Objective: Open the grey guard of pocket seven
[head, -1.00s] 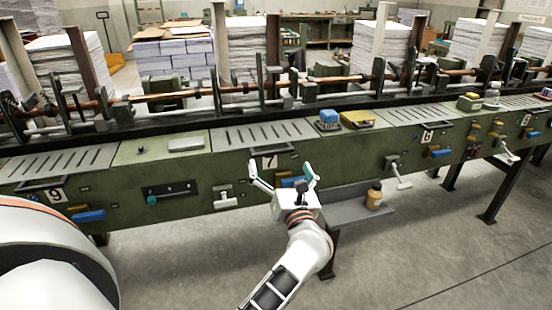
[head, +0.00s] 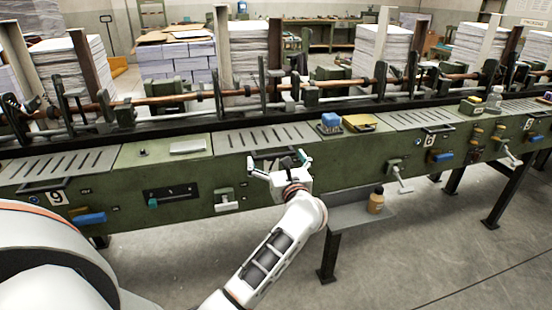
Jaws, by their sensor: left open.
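The grey slotted guard of pocket seven (head: 262,137) lies flat and closed on top of the green machine, in the middle of the head view. A dark handle is at its front edge, partly covered by my gripper. My left gripper (head: 278,161) is open and empty in front of this handle, its two fingertips spread left and right. I cannot tell whether it touches the handle. The gripper hides the number 7 plate and the blue lever below it. My right gripper is not in view.
Guards of pocket nine (head: 58,164) and pocket six (head: 408,119) flank this one. A brown bottle (head: 377,199) stands on a low shelf (head: 345,216). Rods and paper stacks rise behind.

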